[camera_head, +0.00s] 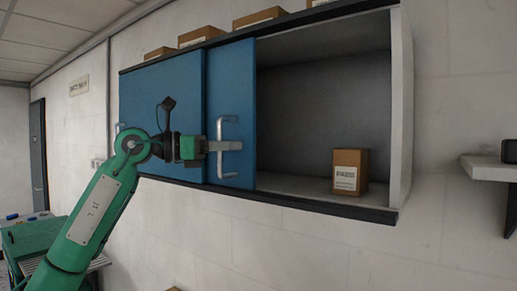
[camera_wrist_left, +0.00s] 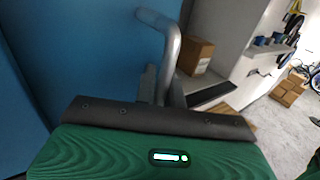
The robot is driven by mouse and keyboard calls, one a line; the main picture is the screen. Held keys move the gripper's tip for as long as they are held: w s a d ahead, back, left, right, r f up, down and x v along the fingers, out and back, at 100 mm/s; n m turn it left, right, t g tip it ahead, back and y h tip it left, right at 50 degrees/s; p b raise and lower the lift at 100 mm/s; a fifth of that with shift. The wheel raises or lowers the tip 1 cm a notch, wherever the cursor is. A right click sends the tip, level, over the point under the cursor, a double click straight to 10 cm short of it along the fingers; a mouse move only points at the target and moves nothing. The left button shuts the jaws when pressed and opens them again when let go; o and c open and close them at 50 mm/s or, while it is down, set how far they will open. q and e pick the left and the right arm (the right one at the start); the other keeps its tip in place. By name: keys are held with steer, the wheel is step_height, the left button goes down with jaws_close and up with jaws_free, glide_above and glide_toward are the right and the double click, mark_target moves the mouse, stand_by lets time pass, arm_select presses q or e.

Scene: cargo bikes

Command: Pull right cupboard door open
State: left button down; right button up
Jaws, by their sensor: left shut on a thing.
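A wall cupboard with blue sliding doors hangs in the head view. The right door (camera_head: 231,82) stands slid to the left, partly overlapping the left door (camera_head: 165,90). The right half of the cupboard is open. My left gripper (camera_head: 228,146) is shut on the right door's silver handle (camera_head: 221,122). The handle also shows in the left wrist view (camera_wrist_left: 164,35), rising from between the fingers against the blue door (camera_wrist_left: 80,55). My right gripper is in neither view.
A cardboard box (camera_head: 349,172) stands on the cupboard floor in the open half. Several boxes (camera_head: 200,36) lie on top of the cupboard. A white shelf (camera_head: 490,168) juts from the wall at right. A green case (camera_head: 35,238) is at lower left.

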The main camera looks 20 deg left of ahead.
arm_select(q)
steer(key=shift+w+a, duration=0.25)
steer(key=shift+a, duration=0.45)
steer(key=shift+w+a, duration=0.2)
steer(key=shift+a, duration=0.5)
steer(key=shift+w+a, duration=0.25)
steer(key=shift+a, duration=0.45)
steer(key=c, duration=1.8)
jaws_free()
steer(key=shift+o, duration=0.2)
steer(key=shift+d, duration=0.1)
steer(key=b+v, duration=0.5)
steer(key=v, duration=0.9)
steer(key=shift+d, duration=0.1)
